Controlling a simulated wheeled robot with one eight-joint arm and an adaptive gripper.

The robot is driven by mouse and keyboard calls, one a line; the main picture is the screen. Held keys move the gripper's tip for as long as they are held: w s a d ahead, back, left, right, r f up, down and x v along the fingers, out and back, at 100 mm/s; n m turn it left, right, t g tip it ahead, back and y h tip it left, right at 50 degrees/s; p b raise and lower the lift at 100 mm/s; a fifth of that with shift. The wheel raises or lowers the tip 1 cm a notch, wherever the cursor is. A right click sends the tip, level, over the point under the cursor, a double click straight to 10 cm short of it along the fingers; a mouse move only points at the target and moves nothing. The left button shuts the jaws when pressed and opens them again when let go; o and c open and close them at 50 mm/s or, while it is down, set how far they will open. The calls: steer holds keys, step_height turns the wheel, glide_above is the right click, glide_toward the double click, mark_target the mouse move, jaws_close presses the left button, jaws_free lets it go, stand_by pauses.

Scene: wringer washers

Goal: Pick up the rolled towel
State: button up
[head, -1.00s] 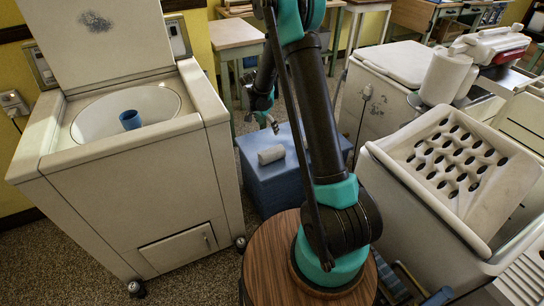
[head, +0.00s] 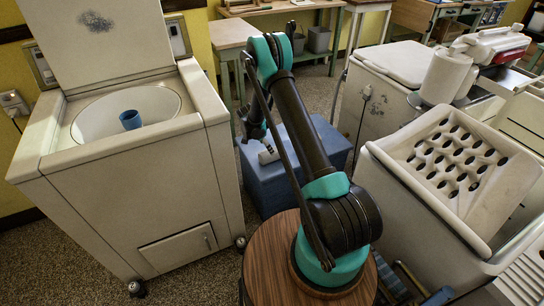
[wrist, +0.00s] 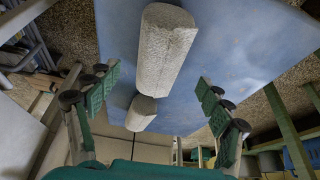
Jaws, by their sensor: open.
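The rolled towel is a pale, speckled cylinder. In the head view the rolled towel (head: 267,157) lies on the blue box (head: 258,183), partly hidden behind my arm. In the wrist view the rolled towel (wrist: 166,48) is large, over the blue surface, ahead of and between the fingers. My gripper (wrist: 158,77) is open and empty, a finger on each side, with no contact visible. A second, smaller pale cylindrical piece (wrist: 141,112) shows below the towel; I cannot tell what it is.
A white washer (head: 125,185) with an open lid and a blue cup (head: 130,120) stands left of the blue box. A white tub with a perforated board (head: 455,160) stands at right, and a white roll (head: 441,77) behind it. A small table (head: 234,36) stands behind the box.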

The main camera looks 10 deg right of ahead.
steer(key=x, duration=0.8)
steer(key=shift+d, duration=0.1)
jaws_close()
stand_by(0.5)
